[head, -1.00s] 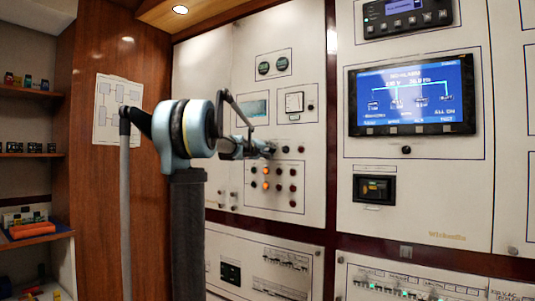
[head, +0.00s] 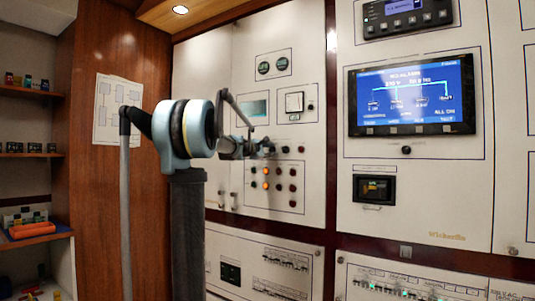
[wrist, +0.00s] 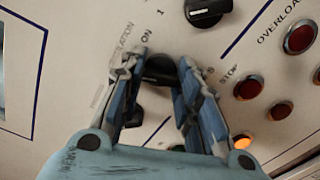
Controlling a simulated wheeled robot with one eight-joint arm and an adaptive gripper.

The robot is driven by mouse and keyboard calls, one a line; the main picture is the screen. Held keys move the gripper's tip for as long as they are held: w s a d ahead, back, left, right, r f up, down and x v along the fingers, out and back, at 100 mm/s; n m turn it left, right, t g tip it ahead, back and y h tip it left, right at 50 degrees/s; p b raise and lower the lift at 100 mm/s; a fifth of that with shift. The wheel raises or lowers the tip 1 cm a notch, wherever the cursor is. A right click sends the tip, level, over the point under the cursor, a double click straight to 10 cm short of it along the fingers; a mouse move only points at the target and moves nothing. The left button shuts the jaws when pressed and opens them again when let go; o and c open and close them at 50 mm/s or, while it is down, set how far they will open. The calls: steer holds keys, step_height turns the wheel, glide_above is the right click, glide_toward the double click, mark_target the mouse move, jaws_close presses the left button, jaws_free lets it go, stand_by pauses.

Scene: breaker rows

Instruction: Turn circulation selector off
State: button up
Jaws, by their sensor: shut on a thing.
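The circulation selector (wrist: 161,68) is a black rotary knob on the white panel. In the wrist view it shows between my fingertips, partly covered by them. The print beside it is partly hidden; I can read "ULATION" and "ON". My gripper (wrist: 164,62) has its two blue-grey fingers on either side of the knob and is shut on it. The knob's exact angle is hard to read behind the fingers. In the head view my gripper (head: 264,148) reaches the panel above the lit buttons, and the knob is hidden there.
Another black knob (wrist: 207,10) sits above right of the selector. Red buttons (wrist: 248,87) and a lit orange one (wrist: 242,141) lie close to the right finger. A display screen (head: 412,95) is on the panel at right; shelves (head: 35,150) stand at left.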

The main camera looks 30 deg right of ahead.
steer(key=n, duration=0.5)
steer(key=shift+w, duration=0.1)
steer(key=shift+n, duration=0.3)
stand_by(0.4)
steer(key=o, duration=1)
steer(key=shift+f, duration=0.15)
steer(key=shift+o, duration=0.2)
steer(key=shift+a, duration=0.1)
steer(key=v, duration=1.2)
steer(key=shift+w, duration=0.1)
